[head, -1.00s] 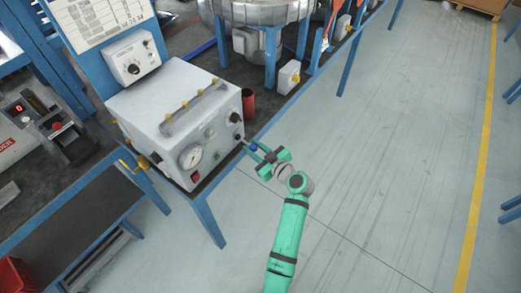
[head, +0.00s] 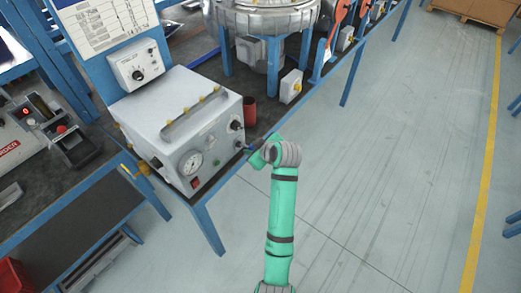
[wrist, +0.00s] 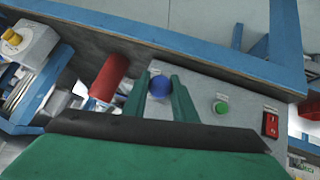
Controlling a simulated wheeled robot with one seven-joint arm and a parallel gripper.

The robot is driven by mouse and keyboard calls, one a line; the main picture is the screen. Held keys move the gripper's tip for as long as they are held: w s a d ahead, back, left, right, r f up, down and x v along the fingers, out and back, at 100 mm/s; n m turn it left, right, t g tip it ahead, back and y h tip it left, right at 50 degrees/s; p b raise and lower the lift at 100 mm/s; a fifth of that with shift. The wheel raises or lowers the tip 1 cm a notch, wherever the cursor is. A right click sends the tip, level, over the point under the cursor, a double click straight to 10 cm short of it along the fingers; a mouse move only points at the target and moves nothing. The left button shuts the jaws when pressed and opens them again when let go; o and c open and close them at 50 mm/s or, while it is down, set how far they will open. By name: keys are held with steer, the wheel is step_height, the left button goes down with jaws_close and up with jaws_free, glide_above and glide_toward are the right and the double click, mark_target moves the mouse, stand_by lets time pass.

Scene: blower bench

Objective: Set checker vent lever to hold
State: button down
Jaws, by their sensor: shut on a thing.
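The checker is a white-grey box (head: 185,125) on the bench, with a round gauge, a green button and a red switch on its front. A round blue knob (wrist: 160,87), likely the vent lever's end, shows in the wrist view in front of the panel. My gripper (wrist: 160,85) has its green fingers on both sides of this knob and is shut on it. In the head view my gripper (head: 254,152) is at the panel's right side, partly hidden by my wrist. The lever's shaft and its position marks cannot be made out.
A red cylinder (head: 249,111) stands on the bench just right of the checker; it also shows in the wrist view (wrist: 109,77). The blue bench edge (head: 220,180) runs close below my gripper. The floor to the right is clear.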

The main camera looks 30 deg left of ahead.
stand_by(0.4)
steer(key=c, duration=1.5)
jaws_free()
steer(key=shift+o, duration=0.2)
steer(key=v, duration=1.1)
steer(key=shift+a+f, duration=0.1)
